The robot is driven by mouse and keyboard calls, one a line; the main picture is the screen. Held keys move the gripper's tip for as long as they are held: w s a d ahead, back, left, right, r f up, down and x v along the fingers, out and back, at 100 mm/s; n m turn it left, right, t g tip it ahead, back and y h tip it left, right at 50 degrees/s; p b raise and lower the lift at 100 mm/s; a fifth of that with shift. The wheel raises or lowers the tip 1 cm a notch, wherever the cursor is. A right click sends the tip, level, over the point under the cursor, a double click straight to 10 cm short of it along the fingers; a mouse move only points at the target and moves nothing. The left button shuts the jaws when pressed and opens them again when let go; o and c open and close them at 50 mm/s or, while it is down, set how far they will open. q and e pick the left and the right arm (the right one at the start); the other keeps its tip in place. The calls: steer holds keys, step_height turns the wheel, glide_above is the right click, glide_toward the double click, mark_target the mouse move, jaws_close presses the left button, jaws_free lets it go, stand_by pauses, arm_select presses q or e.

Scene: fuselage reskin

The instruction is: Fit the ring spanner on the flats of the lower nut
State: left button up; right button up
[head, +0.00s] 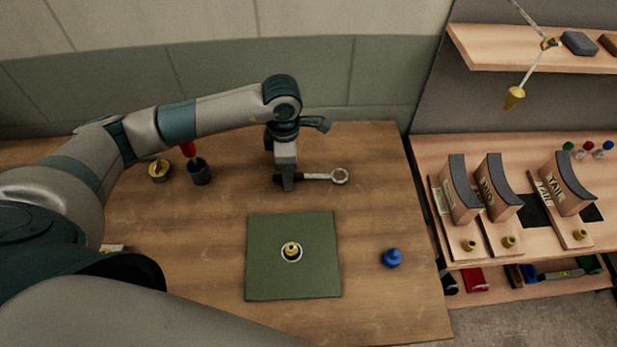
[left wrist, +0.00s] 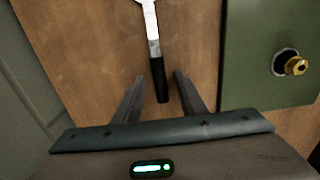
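The ring spanner (head: 318,177) lies flat on the wooden table, its ring end to the right and its dark handle to the left. My left gripper (head: 288,186) is over the handle end. In the left wrist view, the black handle (left wrist: 159,82) lies between the two open fingers (left wrist: 160,76), with a gap on each side. A brass nut-like fitting (head: 291,249) stands in a pale ring on the green mat (head: 265,280); it also shows in the left wrist view (left wrist: 296,65). I cannot tell an upper from a lower nut. My right gripper is not in view.
A blue knob-like part (head: 391,258) stands right of the mat. A dark cup (head: 199,173) with a red-handled tool and a brass part (head: 159,170) are at the left. A right-hand bench (head: 425,152) carries several curved blocks. The table between spanner and mat is clear.

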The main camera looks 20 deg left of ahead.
arm_select(q)
jaws_close()
steer(key=shift+r, duration=0.1)
steer(key=shift+r+p, duration=1.05)
steer(key=shift+r, duration=1.9)
